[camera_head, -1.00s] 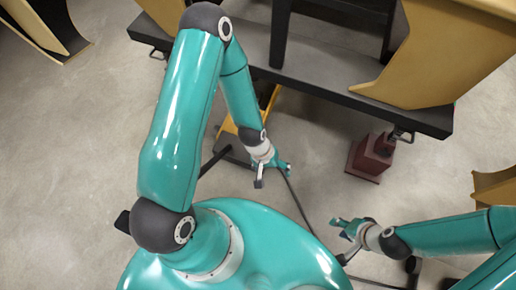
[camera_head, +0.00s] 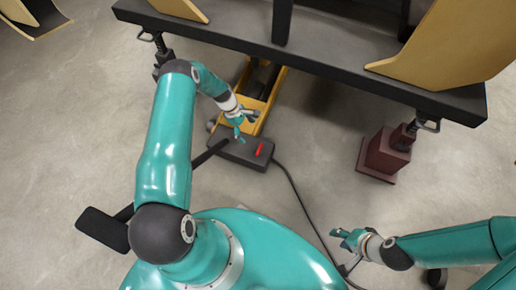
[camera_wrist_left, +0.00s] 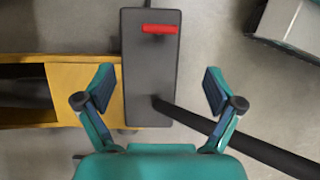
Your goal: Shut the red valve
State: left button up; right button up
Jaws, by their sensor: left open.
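The red valve (camera_head: 260,149) is a small red bar on top of a dark grey box (camera_head: 248,163). In the left wrist view the red valve (camera_wrist_left: 159,28) lies crosswise near the far end of the box (camera_wrist_left: 150,65). My left gripper (camera_head: 243,128) is above the box, near the valve and apart from it. In the left wrist view my left gripper (camera_wrist_left: 157,87) is open and empty, its fingers either side of the box, with the valve ahead of the fingertips. My right gripper (camera_head: 344,243) is low on the right, fingers spread, empty and far from the valve.
A yellow frame (camera_head: 252,108) adjoins the box under a long dark beam (camera_head: 320,65). A black bar (camera_wrist_left: 235,140) extends from the box. A cable (camera_head: 297,195) runs across the floor. A dark red stand (camera_head: 380,155) is at right. Open floor lies between.

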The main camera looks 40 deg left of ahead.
aim_at(259, 148)
pick_arm(q)
jog(key=b+x, duration=0.2)
jog(key=x, duration=1.1)
jog(key=shift+w+d+f+b, duration=0.1)
jog(key=shift+d+f+b, duration=0.05)
jog(key=shift+f+b, duration=0.25)
